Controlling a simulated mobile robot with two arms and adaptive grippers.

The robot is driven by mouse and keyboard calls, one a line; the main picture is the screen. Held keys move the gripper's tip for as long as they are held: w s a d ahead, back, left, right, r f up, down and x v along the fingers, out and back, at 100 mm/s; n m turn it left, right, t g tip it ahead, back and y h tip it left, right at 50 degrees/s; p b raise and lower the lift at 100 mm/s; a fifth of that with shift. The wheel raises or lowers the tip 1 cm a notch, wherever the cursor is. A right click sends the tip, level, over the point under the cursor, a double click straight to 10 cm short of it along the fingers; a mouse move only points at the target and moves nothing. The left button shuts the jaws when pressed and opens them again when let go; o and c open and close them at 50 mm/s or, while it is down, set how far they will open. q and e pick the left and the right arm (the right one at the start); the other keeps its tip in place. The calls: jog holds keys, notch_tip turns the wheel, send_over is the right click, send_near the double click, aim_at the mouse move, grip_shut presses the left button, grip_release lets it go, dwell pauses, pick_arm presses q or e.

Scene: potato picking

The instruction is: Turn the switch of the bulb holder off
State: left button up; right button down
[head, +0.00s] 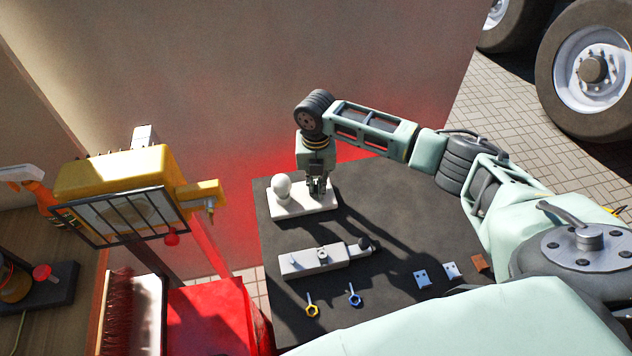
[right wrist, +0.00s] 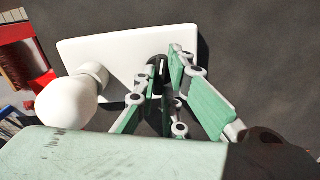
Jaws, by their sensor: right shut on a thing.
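The white bulb holder (head: 290,210) lies on the dark table near its back left, and its base also shows in the right wrist view (right wrist: 110,48). A round white bulb (head: 282,186) stands on its left part; it is large in the right wrist view (right wrist: 68,103). My right gripper (head: 318,190) points down over the right part of the holder. In the right wrist view my right gripper (right wrist: 165,75) has its fingers close together around a small dark switch part on the base, mostly hidden by the fingers. My left gripper is not in view.
A grey block device with a black knob (head: 318,260) lies in front of the holder. A yellow caged lamp (head: 125,200) and a red box (head: 205,318) stand left. A wall rises behind.

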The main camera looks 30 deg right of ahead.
aim_at(316, 187)
jog(key=shift+r+n, duration=0.1)
jog(key=shift+n, duration=1.1)
jog(key=c, duration=1.8)
grip_release()
jog(key=shift+c, duration=0.2)
notch_tip(316, 187, up, 12)
jog(key=shift+s, duration=0.1)
